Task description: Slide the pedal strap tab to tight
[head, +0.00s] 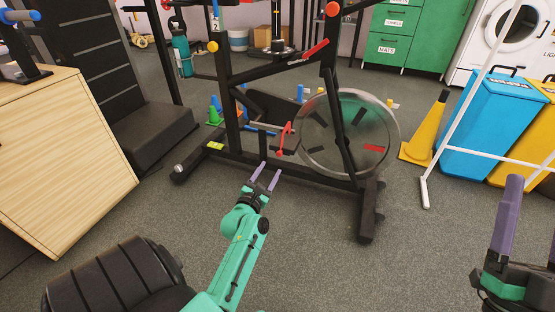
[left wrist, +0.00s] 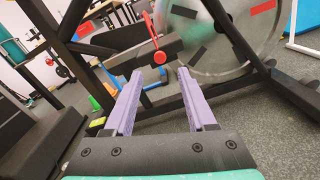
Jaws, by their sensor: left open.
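The exercise bike (head: 236,130) has a black frame and a large grey wheel (head: 312,155). A thin red strap-like part (head: 284,137) stands at the pedal area, left of the wheel. In the left wrist view the red strap part (left wrist: 150,26) rises above a small round red piece (left wrist: 160,57); which of them is the tab I cannot tell. My left gripper (head: 270,168) is open and empty, below and in front of the red part, apart from it. Its purple fingers (left wrist: 160,73) point towards it. My right gripper (head: 532,210) is open and empty at the right edge, partly cut off.
The bike's base bar (head: 330,178) runs low behind my left gripper. A yellow cone (head: 425,132), white frame (head: 455,140) and blue bin (head: 485,120) stand right. The front middle floor is clear.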

